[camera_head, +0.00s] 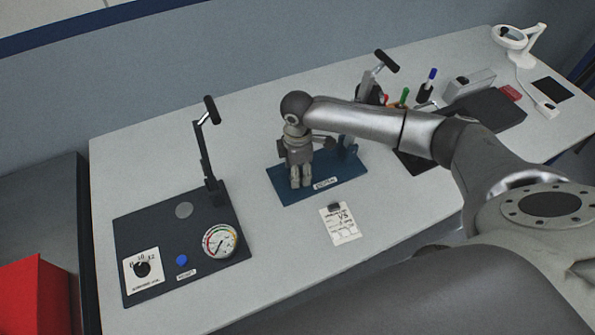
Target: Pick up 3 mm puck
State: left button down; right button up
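No puck marked 3 mm can be read in the head view. My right gripper (301,184) points down over the blue base plate (330,186) of the middle fixture. Its fingers look close together, and I cannot tell whether a puck is between or under them. The label on the blue plate is too small to read. A grey disc (183,210) and a small blue disc (181,260) sit on the dark plate (134,232) at the left. My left gripper is not in view.
Upright levers with black handles stand on the left (211,110) and middle (386,61) fixtures. A dial gauge (220,241) sits on the left plate. A paper card (340,226) lies in front of the blue plate. Pens, a case and a magnifier lamp (518,38) are at the right.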

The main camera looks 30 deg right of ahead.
grip_shut()
dwell(0.3)
